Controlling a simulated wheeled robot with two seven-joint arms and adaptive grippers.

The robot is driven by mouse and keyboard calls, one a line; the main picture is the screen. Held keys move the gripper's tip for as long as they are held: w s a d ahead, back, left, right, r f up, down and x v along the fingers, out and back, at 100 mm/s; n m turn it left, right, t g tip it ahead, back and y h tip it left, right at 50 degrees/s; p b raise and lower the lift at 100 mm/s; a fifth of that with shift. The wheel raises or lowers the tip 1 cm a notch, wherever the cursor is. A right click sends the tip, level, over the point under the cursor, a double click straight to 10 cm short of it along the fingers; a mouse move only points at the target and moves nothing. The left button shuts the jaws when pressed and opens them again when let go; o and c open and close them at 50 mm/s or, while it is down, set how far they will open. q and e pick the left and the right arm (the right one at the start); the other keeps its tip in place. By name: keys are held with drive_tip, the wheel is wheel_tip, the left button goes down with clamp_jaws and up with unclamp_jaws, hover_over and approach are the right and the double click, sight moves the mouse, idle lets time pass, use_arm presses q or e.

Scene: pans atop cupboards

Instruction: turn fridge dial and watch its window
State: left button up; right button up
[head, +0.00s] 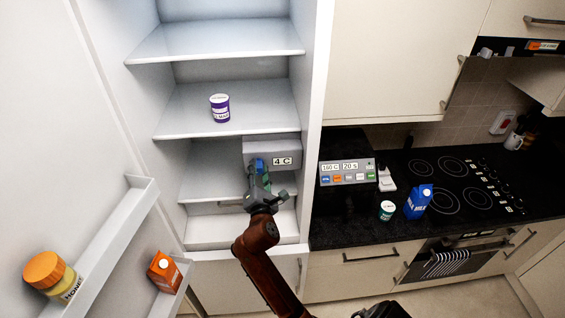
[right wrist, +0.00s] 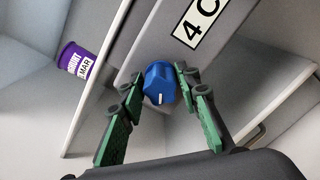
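The grey fridge control box (head: 262,148) hangs under a shelf at the right inside the open fridge. Its white window (head: 283,161) reads "4 C"; the window also shows tilted and partly cut off in the right wrist view (right wrist: 200,22). The blue dial (right wrist: 160,82) is on the box, its white mark toward the bottom of the wrist picture. My right gripper (right wrist: 159,75) is open, with its green-padded fingers on either side of the dial. A narrow gap shows at the left finger; contact at the right finger is unclear. My left gripper is not in view.
A purple-and-white jar (head: 220,108) stands on the shelf above. The open fridge door, at left, holds a honey jar (head: 50,274) and an orange carton (head: 164,271). On the black counter at right are a timer panel (head: 347,172), a blue milk carton (head: 418,201) and a small tub (head: 387,210).

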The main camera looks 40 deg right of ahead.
drive_tip(key=shift+p+v, duration=0.4)
drive_tip(key=shift+v, duration=0.45)
drive_tip(key=shift+p+v, duration=0.6)
drive_tip(key=shift+v, duration=1.3)
drive_tip(key=shift+s+a, duration=0.2)
drive_tip(key=shift+s, duration=0.05)
drive_tip(key=shift+o, duration=0.4)
drive_tip(key=shift+o, duration=1.2)
drive_tip(key=shift+p+v, duration=0.6)
drive_tip(key=shift+v, duration=2.35)
